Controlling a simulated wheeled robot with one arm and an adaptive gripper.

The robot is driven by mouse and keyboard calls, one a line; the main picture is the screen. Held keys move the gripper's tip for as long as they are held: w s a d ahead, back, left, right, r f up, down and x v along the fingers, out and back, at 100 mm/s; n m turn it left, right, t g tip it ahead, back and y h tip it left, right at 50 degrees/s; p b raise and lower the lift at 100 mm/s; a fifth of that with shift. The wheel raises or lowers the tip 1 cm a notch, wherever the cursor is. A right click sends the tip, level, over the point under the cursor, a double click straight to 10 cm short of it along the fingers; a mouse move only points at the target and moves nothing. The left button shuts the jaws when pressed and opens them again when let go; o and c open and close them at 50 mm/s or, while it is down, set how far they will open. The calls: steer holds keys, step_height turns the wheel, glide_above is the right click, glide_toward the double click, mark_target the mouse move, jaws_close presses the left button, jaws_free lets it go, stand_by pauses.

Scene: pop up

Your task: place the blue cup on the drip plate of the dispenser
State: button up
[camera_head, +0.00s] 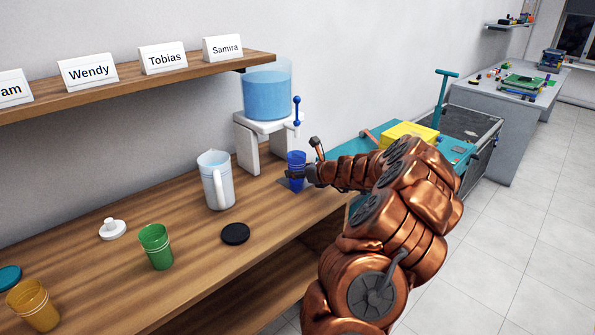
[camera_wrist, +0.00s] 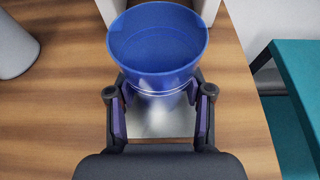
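The blue cup (camera_head: 296,160) stands upright in front of the dispenser (camera_head: 267,95), near the blue tap handle. In the wrist view the cup (camera_wrist: 158,45) shows from above, between my two fingers. My gripper (camera_wrist: 160,98) is closed around the cup, one finger against each side. It reaches in from the right in the head view (camera_head: 303,174). The grey metallic drip plate (camera_wrist: 160,128) shows under the cup. In the head view only a dark corner of the plate (camera_head: 284,184) shows. Whether the cup's base touches the plate cannot be made out.
A white pitcher (camera_head: 216,182), a black lid (camera_head: 235,233), a green cup (camera_head: 156,247), a white lid (camera_head: 112,229) and an orange cup (camera_head: 33,305) stand left on the wooden counter (camera_head: 185,220). The dispenser's legs flank the cup. A teal-topped cart (camera_head: 350,157) stands right.

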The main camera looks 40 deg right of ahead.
steer(key=o, duration=0.3)
steer(key=shift+o, duration=0.2)
steer(key=shift+r, duration=0.1)
steer(key=shift+r, duration=0.15)
steer(key=v, duration=1.2)
